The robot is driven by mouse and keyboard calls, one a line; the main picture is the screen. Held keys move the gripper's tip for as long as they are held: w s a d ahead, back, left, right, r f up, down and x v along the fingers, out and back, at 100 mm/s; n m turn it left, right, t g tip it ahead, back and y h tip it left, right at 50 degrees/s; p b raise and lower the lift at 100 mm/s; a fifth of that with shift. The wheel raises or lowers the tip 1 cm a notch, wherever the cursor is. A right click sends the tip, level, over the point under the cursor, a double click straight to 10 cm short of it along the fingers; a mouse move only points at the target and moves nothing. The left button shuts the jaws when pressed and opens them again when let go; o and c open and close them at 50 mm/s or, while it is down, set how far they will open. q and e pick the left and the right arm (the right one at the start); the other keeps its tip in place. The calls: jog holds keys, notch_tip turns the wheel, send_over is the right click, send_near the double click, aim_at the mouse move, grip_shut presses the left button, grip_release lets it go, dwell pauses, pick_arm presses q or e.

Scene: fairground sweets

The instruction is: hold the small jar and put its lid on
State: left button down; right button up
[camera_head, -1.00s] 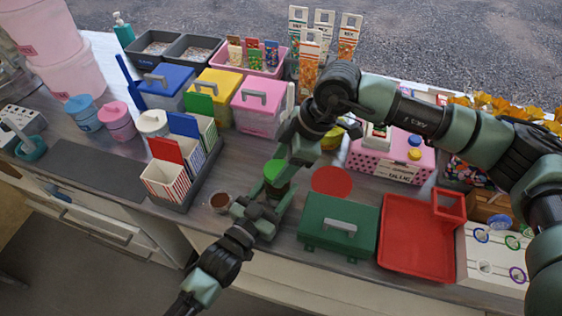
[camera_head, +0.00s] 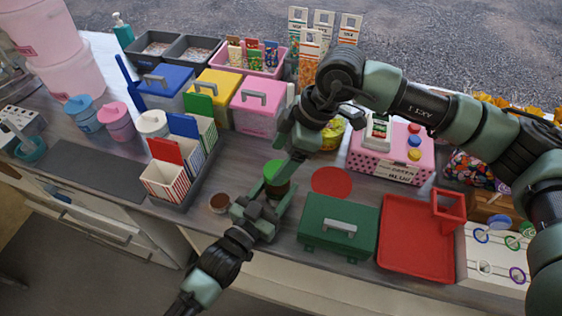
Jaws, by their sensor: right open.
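The small jar (camera_head: 277,188) shows as a dark body between the fingers of my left gripper (camera_head: 268,196), which appears shut around it. A green lid (camera_head: 274,170) sits at the top of the jar; I cannot tell how firmly it is seated. My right gripper (camera_head: 290,152) is open, just above and to the right of the lid. Its fingers partly overlap the lid in the view. The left fingers hide much of the jar's lower part.
A round red mat (camera_head: 331,181) and a dark green box (camera_head: 338,232) lie right of the jar. A red tray (camera_head: 415,263) is further right. A pink dotted box (camera_head: 365,163) stands behind.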

jog(key=shift+r, duration=0.9)
jog(key=shift+c, duration=0.2)
